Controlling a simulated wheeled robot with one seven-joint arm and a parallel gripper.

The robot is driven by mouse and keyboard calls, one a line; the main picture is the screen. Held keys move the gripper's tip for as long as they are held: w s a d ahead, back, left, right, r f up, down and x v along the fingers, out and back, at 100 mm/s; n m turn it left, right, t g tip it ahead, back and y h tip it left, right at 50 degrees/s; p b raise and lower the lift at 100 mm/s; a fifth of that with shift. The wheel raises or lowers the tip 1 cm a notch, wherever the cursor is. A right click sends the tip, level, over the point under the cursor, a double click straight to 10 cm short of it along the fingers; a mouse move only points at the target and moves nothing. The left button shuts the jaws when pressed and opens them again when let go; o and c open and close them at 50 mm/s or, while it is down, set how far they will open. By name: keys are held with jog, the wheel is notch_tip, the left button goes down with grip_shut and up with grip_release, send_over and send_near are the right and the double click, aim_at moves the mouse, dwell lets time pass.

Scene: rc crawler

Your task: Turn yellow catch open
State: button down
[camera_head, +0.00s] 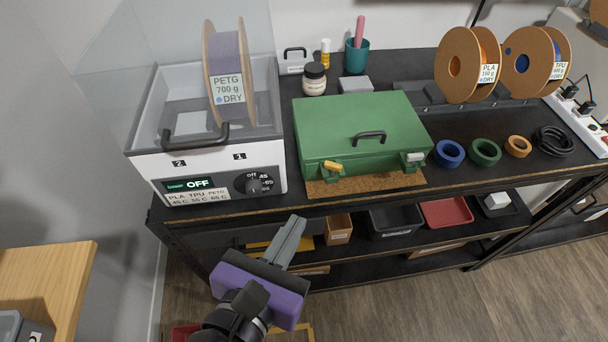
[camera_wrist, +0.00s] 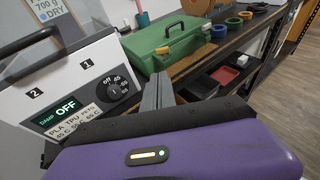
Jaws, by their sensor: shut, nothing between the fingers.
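The yellow catch (camera_head: 334,167) is on the front face of the green case (camera_head: 362,115), near its left end. It lies roughly level, tilted slightly. A pale grey-white catch (camera_head: 414,157) sits near the right end of the same face. The case lid is closed, with a dark handle on top. In the wrist view the green case (camera_wrist: 172,43) stands beyond my fingers, and the yellow catch (camera_wrist: 163,50) shows small. My gripper (camera_head: 296,222) is shut and empty, in front of the bench and below and left of the yellow catch, apart from it.
A white filament dryer (camera_head: 215,167) stands left of the case. The case sits on a brown cork mat (camera_head: 365,186) near the bench's front edge. Coloured rings (camera_head: 485,152) lie to the right. A shelf below holds bins (camera_head: 394,220). Floor in front is open.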

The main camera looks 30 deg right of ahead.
aim_at(327, 167)
jog(key=p+x, duration=0.1)
jog(key=x, duration=0.3)
jog(key=r+p+x, duration=0.1)
jog(key=x, duration=0.4)
jog(key=p+x, duration=0.1)
jog(key=x, duration=0.3)
jog(key=shift+w+d+r+p, duration=0.15)
jog(key=shift+w+d+p, duration=0.15)
jog(key=shift+d+p, duration=0.05)
